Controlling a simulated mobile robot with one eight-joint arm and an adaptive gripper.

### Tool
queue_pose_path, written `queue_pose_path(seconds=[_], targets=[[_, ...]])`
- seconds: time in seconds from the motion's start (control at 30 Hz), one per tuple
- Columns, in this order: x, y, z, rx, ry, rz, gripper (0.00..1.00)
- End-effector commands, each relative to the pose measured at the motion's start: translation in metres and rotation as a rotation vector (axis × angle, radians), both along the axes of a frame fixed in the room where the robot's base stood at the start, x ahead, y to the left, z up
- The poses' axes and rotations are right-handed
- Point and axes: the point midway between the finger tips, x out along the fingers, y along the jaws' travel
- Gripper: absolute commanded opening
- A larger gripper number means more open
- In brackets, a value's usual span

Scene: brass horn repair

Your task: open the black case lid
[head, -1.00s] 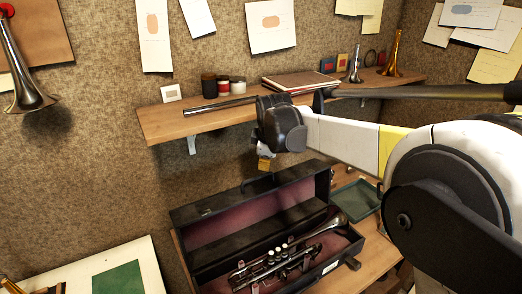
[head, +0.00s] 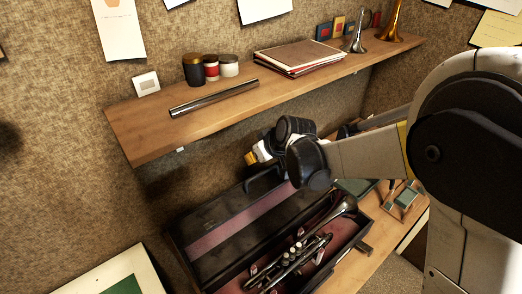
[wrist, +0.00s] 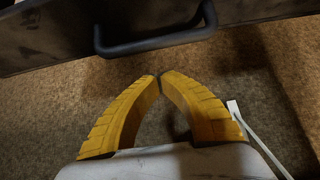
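The black case (head: 358,248) stands open on the wooden bench, with a dark brass instrument (head: 300,255) lying in its lined base. Its lid (head: 205,215) stands raised at the back, with dull pink lining showing. The black handle (head: 262,181) is on the lid's upper edge; it also shows in the wrist view (wrist: 150,46), spanning the lid's dark edge. My gripper (wrist: 160,75) has its yellow fingertips together with nothing between them, just short of the handle. In the head view, my gripper (head: 250,158) is beside the handle on the wall side, partly hidden by my wrist.
A wooden shelf (head: 140,140) above holds a metal tube (head: 215,98), jars (head: 194,69), papers (head: 300,56) and small horns (head: 358,32). The fabric wall (head: 50,150) is close behind the lid. Green-topped items (head: 406,198) lie right of the case.

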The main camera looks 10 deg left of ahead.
Motion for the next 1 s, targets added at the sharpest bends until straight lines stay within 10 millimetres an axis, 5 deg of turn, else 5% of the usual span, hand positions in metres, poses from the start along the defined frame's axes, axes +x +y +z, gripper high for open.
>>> queue_pose_path(seconds=[0.07,0.3,0.83,1.0], targets=[[0.007,0.008,-0.012,0.0,0.0,0.001,0.0],[-0.016,-0.018,-0.011,0.0,0.0,0.0,0.0],[-0.023,-0.026,-0.011,0.008,-0.007,0.0,0.0],[-0.041,-0.047,-0.006,0.085,-0.076,-0.002,0.0]])
